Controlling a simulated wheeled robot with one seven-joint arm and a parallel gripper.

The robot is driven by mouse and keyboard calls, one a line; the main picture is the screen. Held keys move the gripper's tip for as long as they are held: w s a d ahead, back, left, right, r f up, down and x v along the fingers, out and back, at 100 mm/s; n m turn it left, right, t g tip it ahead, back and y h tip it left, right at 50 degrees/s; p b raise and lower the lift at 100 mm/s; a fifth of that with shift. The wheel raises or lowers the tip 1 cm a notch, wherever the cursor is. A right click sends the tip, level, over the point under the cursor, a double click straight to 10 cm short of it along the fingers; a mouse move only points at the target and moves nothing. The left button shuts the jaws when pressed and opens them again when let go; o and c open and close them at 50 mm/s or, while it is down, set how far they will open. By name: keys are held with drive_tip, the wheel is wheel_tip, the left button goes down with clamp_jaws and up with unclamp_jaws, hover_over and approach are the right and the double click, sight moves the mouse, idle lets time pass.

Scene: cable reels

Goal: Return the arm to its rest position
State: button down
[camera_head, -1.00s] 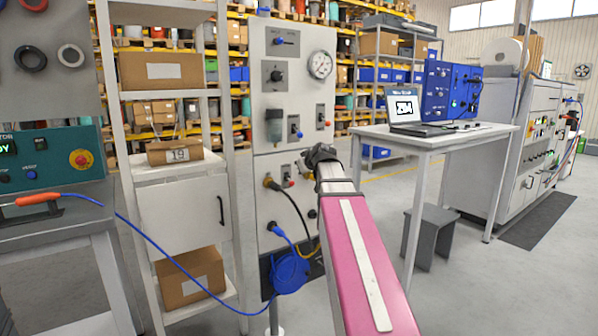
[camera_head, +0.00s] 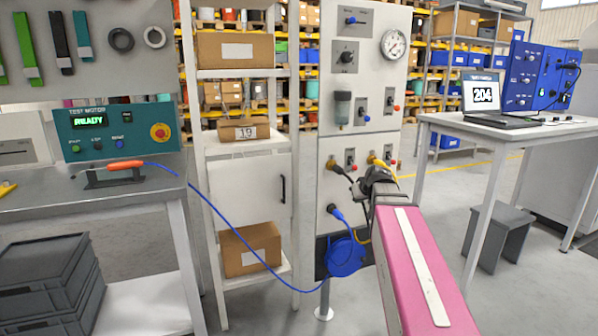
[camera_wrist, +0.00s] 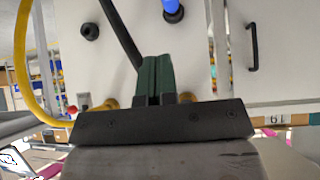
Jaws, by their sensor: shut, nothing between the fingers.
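My pink arm (camera_head: 425,265) reaches forward from the lower right of the head view. My dark gripper (camera_head: 377,176) is at its far end, in front of the lower part of a white panel (camera_head: 372,70). In the wrist view the green fingers of my gripper (camera_wrist: 153,68) are together with nothing between them. The panel face fills much of that view behind the fingers. A black cable (camera_wrist: 118,32) passes near the fingertips; I cannot tell whether it touches them.
A blue cable (camera_head: 230,255) runs from an orange-handled tool (camera_head: 125,165) on the left bench to a blue reel (camera_head: 344,256) low on the panel. A shelf with boxes (camera_head: 235,50) stands left of the panel. A laptop table (camera_head: 480,125) and stool (camera_head: 497,235) stand right.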

drive_tip(key=s+a+f+m+g+h, duration=0.1)
drive_tip(key=s+f+g, duration=0.3)
drive_tip(key=s+f, duration=0.6)
drive_tip(key=s+a+f+m+g+h, duration=0.1)
drive_tip(key=s+a+f+g, duration=0.3)
drive_tip(key=s+f, duration=0.6)
wheel_tip(320, 180, down, 7)
drive_tip(key=shift+s+f+m, duration=0.1)
drive_tip(key=shift+s+m, duration=0.25)
drive_tip(key=shift+m, duration=0.25)
